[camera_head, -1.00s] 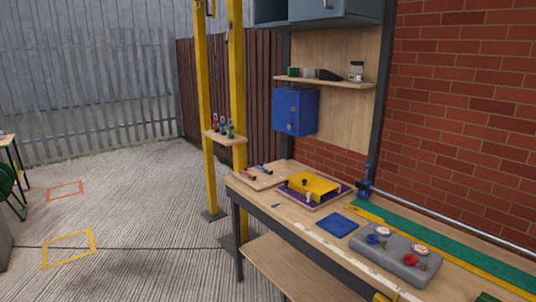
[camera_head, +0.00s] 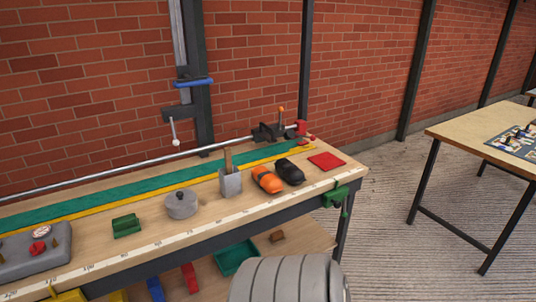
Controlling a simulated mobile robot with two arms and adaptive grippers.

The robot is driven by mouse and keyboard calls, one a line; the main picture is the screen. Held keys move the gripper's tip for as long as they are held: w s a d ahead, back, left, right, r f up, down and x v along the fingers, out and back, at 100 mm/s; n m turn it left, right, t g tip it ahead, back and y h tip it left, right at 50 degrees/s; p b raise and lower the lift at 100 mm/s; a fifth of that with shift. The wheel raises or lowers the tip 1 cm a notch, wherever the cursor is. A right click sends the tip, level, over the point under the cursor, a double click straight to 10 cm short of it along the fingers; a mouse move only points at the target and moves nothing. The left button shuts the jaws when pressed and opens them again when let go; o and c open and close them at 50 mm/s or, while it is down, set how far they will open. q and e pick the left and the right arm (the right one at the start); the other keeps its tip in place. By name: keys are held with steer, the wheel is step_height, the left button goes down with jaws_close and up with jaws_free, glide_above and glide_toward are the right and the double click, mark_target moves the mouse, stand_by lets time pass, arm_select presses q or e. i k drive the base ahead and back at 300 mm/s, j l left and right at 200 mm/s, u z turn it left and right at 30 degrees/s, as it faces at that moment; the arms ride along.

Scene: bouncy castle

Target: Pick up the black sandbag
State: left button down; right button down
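The black sandbag (camera_head: 290,171) lies on the workbench near its right end. It sits right beside an orange sandbag (camera_head: 267,180), close to or touching it. Neither of my grippers shows in the head view. A grey ribbed rounded shape at the bottom, right of centre, covers part of the floor in front of the bench.
The workbench (camera_head: 150,249) runs along a brick wall. A grey holder (camera_head: 230,182), a lidded grey pot (camera_head: 181,204), a green block (camera_head: 126,226) and a red pad (camera_head: 326,161) stand on it. A green clamp (camera_head: 336,197) grips its edge. Another table (camera_head: 485,135) stands right.

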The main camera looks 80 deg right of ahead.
mark_target(289, 171)
steer(key=k+l+z, duration=0.1)
steer(key=z, duration=2.55)
